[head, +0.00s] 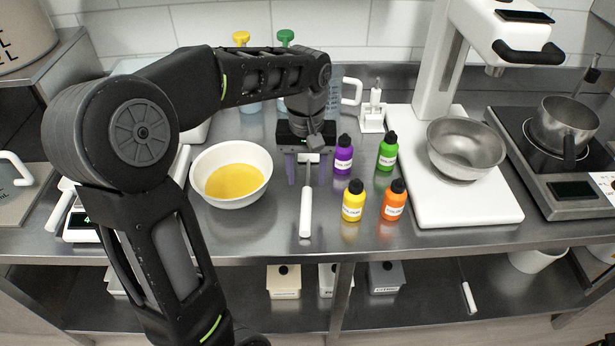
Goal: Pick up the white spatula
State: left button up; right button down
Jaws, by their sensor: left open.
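The white spatula (306,209) lies on the steel counter with its white handle toward the front edge. Its grey far end runs under my left gripper. My left gripper (304,180) points down over the far part of the spatula, its two purple fingers apart, one on each side of it. Whether the fingers touch the spatula or the counter I cannot tell. My right gripper is not in view.
A white bowl of yellow liquid (208,199) stands close left of the spatula. Purple (343,155), green (387,152), yellow (353,201) and orange (394,200) bottles stand close right. A white mixer with a steel bowl (465,150) stands farther right.

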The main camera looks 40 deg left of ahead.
aim_at(306, 199)
pick_arm(q)
jog(key=shift+f, duration=1.4)
jog(key=shift+f+p, duration=0.85)
jog(key=shift+f, duration=1.75)
grip_shut()
